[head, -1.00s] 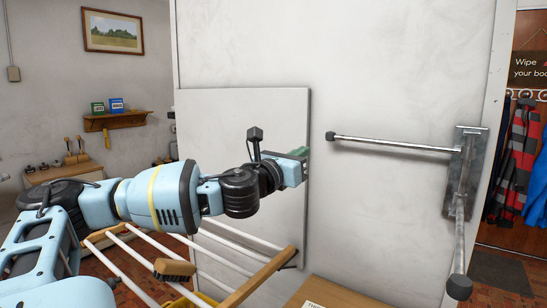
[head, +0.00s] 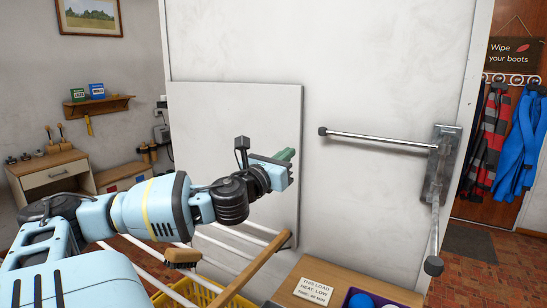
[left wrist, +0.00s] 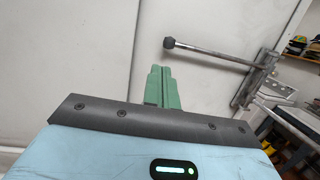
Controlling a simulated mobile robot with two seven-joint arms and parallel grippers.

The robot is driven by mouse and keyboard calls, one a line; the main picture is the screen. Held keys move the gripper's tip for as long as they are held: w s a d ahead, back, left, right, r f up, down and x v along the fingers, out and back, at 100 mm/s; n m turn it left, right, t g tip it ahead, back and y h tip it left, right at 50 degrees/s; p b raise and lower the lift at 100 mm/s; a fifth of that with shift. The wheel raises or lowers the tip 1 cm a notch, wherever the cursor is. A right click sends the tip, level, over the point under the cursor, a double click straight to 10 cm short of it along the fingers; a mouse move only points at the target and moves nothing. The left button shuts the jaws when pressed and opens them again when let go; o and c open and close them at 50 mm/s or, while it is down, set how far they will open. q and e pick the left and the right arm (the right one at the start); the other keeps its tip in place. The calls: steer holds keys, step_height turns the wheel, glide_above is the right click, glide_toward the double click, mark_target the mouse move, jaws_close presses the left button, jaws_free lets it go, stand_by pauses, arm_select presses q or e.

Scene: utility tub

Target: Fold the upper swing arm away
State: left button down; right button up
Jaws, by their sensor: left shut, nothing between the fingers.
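The upper swing arm (head: 380,139) is a metal rod with a dark end knob. It reaches left from a grey wall bracket (head: 440,165) on the white panel. It also shows in the left wrist view (left wrist: 210,54), its knob up and right of my fingers. The lower swing arm (head: 435,235) hangs from the same bracket, its knob toward me. My left gripper (head: 288,155) has green fingers, shut and empty, left of the upper arm's knob and apart from it. The fingers also show in the left wrist view (left wrist: 161,88). My right gripper is not in view.
A white drying rack with a wooden rail (head: 250,270) stands below my left arm, with a brush (head: 183,257) and a yellow basket (head: 215,297). A wooden top with a sign (head: 313,291) and a purple tub (head: 372,299) lies below the swing arms.

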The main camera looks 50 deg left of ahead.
arm_select(q)
steer(key=shift+a+v, duration=0.25)
steer(key=shift+v, duration=0.85)
steer(key=shift+f, duration=0.1)
